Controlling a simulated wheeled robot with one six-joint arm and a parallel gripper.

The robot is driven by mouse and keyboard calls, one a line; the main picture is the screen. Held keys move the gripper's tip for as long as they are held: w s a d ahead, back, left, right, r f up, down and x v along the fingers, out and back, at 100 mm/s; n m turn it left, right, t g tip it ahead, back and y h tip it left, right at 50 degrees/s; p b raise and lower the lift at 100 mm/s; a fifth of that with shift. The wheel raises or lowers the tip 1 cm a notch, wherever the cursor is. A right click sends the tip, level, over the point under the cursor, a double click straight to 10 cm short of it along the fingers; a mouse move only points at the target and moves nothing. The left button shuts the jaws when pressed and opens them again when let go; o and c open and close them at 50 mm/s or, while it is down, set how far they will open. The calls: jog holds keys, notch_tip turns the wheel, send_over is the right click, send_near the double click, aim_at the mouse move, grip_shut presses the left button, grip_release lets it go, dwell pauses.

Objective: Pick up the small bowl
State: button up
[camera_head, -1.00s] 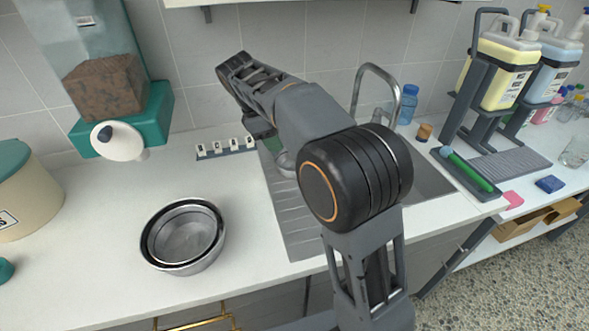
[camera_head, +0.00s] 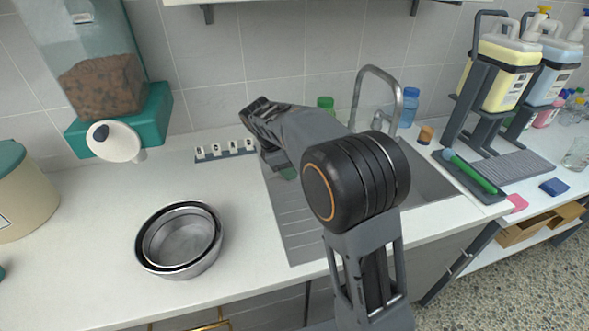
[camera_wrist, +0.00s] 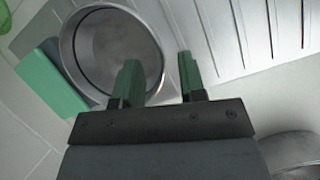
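A round metal bowl (camera_wrist: 86,53) lies in the upper left of the wrist view, beside a green and grey sponge (camera_wrist: 50,82). My gripper (camera_wrist: 160,78) is open, with two green fingers. In the wrist view the left finger overlaps the bowl's inside and the right finger lies outside its rim; I cannot tell the height between them. In the head view my arm hides this bowl near the drainboard. Two nested metal bowls, a smaller inside a larger (camera_head: 215,258), stand on the counter at the left; a metal bowl edge (camera_wrist: 292,150) also shows at the wrist view's lower right.
The ribbed drainboard (camera_head: 290,215) and sink with a curved tap (camera_head: 398,95) lie around my arm. A row of white labelled clips (camera_head: 226,150) is behind. A kibble dispenser (camera_head: 115,85) stands at the back left. Counter between nested bowls and drainboard is clear.

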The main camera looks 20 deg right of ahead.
jog(key=shift+x, duration=1.3)
grip_shut()
